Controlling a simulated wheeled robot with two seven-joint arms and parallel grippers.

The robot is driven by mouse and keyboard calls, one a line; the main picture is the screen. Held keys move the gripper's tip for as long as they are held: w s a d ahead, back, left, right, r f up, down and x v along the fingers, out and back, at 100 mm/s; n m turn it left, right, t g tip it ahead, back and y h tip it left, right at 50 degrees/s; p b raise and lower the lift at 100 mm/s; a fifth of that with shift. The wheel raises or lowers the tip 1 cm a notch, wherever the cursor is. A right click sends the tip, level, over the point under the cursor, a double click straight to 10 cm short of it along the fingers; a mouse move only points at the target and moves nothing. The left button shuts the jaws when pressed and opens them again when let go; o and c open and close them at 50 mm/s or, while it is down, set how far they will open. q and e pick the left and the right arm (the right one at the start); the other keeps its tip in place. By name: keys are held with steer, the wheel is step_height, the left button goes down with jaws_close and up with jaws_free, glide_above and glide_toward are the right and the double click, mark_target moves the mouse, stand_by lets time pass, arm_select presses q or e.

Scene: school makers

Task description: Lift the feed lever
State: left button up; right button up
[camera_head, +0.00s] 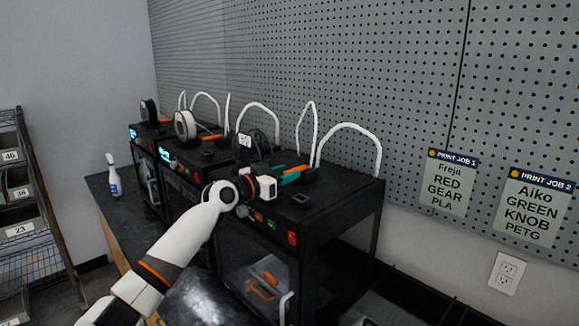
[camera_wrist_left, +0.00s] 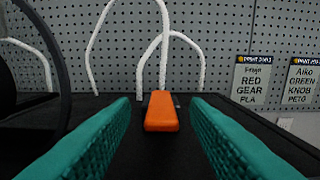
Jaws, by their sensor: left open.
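The orange feed lever (camera_wrist_left: 161,112) lies on the black top of the nearest printer (camera_head: 335,192). In the left wrist view it sits in the middle, in the gap between the two teal fingers of my left gripper (camera_head: 290,174). The gripper is open, with a visible gap on both sides of the lever. In the head view the gripper reaches over the printer top from the left, and its fingers partly hide the lever (camera_head: 304,168). My right gripper is not in view.
More printers with spools (camera_head: 185,126) stand in a row to the left. White tubes (camera_head: 350,128) arch up behind the printers before a grey pegboard (camera_head: 400,70). A black spool (camera_wrist_left: 40,70) is close on the left of the left wrist view. A spray bottle (camera_head: 114,178) stands farther left.

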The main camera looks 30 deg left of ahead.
arm_select(q)
steer(key=shift+w+d+r, duration=0.1)
steer(key=shift+w+d, duration=0.1)
steer(key=shift+w, duration=0.4)
steer(key=shift+w+d, duration=0.1)
steer(key=shift+w, duration=0.05)
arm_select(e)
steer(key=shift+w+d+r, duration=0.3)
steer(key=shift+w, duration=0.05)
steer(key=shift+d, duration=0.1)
arm_select(q)
steer(key=shift+c, duration=0.2)
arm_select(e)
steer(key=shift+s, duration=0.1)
arm_select(q)
jaws_close()
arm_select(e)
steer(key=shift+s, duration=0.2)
